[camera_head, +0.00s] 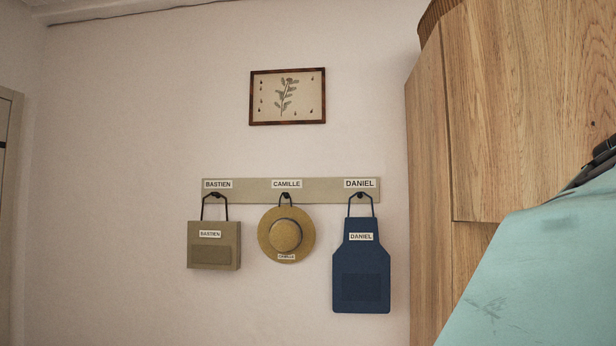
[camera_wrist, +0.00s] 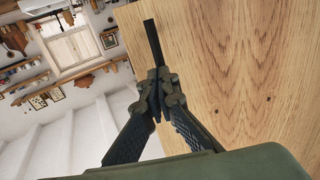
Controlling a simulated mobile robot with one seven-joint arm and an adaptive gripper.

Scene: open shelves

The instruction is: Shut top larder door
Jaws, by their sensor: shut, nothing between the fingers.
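The wooden larder stands at the right of the head view, and its upper door panel (camera_head: 535,110) has a lower edge above a darker, shaded stretch of wood. I cannot tell how far the door stands from the larder body. In the wrist view a pale wooden panel (camera_wrist: 245,75) fills the right side. My gripper (camera_wrist: 157,85) is shut and empty, in front of the panel near its left edge. A narrow black bar (camera_wrist: 152,40) shows just beyond the fingers; I cannot tell whether it is a handle. Contact with the panel cannot be judged.
A wall rack (camera_head: 320,198) holds a bag (camera_head: 214,258), a straw hat (camera_head: 287,235) and a blue apron (camera_head: 361,275). A framed picture (camera_head: 288,97) hangs above. A teal surface (camera_head: 545,285) hides the larder's lower right. The wrist view shows a window (camera_wrist: 72,47) and wall shelves.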

